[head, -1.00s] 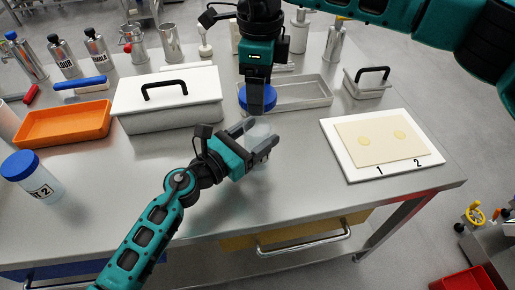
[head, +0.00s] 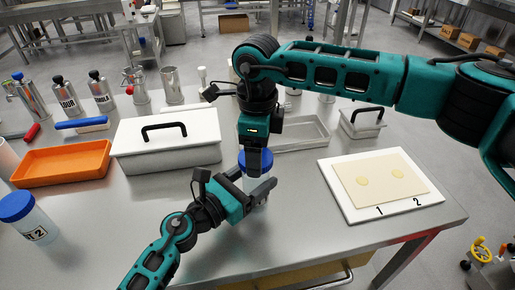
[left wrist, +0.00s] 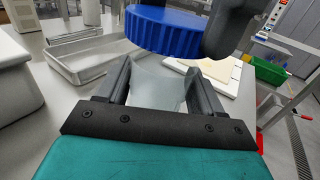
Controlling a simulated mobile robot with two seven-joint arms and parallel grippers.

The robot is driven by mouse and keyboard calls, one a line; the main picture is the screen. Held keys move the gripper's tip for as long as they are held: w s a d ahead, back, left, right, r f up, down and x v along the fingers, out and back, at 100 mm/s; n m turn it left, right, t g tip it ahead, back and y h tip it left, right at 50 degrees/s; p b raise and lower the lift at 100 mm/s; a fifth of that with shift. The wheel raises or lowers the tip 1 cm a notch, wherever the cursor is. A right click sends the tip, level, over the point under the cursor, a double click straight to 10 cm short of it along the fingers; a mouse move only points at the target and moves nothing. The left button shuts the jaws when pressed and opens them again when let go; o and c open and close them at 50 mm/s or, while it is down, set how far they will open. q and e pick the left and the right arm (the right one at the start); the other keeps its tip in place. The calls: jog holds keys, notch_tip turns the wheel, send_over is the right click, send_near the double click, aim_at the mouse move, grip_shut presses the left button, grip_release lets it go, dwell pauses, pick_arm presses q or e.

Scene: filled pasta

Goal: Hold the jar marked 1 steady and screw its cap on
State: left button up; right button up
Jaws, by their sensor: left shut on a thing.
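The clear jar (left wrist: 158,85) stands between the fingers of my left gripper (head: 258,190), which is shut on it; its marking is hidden. In the head view the jar is mostly covered by the grippers. The blue ribbed cap (left wrist: 165,30) is over the jar's mouth in the left wrist view, and its blue edge (head: 266,166) shows in the head view. My right gripper (head: 254,168) points down at the cap and is shut on it; a dark finger is beside the cap in the wrist view. I cannot tell whether cap and jar touch.
A jar with a blue cap and a 2 on its label (head: 28,220) stands at the left. An orange tray (head: 62,164), white lidded box (head: 168,146), metal tray (head: 305,133) and white board with dough (head: 425,205) surround the work area.

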jog(key=shift+f, duration=0.85)
jog(key=shift+f, duration=0.55)
jog(key=m, duration=0.9)
jog(key=shift+s+a, duration=0.1)
jog(key=m, duration=0.6)
jog(key=shift+a, duration=0.1)
jog(key=m, duration=0.5)
jog(key=shift+a, duration=0.1)
jog(key=shift+f, duration=0.1)
